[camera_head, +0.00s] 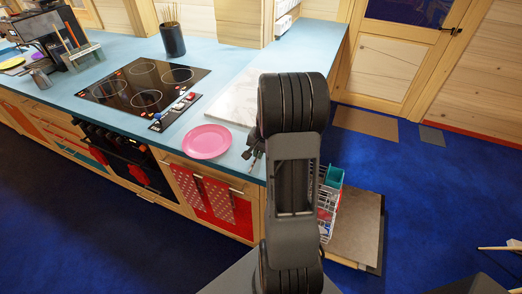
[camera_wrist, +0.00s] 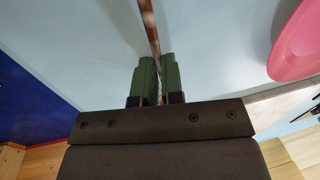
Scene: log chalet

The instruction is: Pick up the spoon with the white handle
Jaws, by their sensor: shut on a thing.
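My gripper (camera_wrist: 157,78) shows in the wrist view with its two green fingers close together. It is shut on a long thin thing, which I take to be the spoon (camera_wrist: 152,30). The visible part of it is a brownish shaft that runs up past the top edge of the picture. Its bowl and any white handle cannot be made out. In the head view my gripper (camera_head: 253,146) is low over the blue counter's front right part, just right of the pink plate.
A pink plate (camera_head: 207,141) lies on the blue counter (camera_head: 112,60); it also shows in the wrist view (camera_wrist: 300,45). A pale marble board (camera_head: 240,98) lies behind it. A black hob (camera_head: 143,83) is to the left. An open dishwasher rack (camera_head: 327,205) is below, right of the counter.

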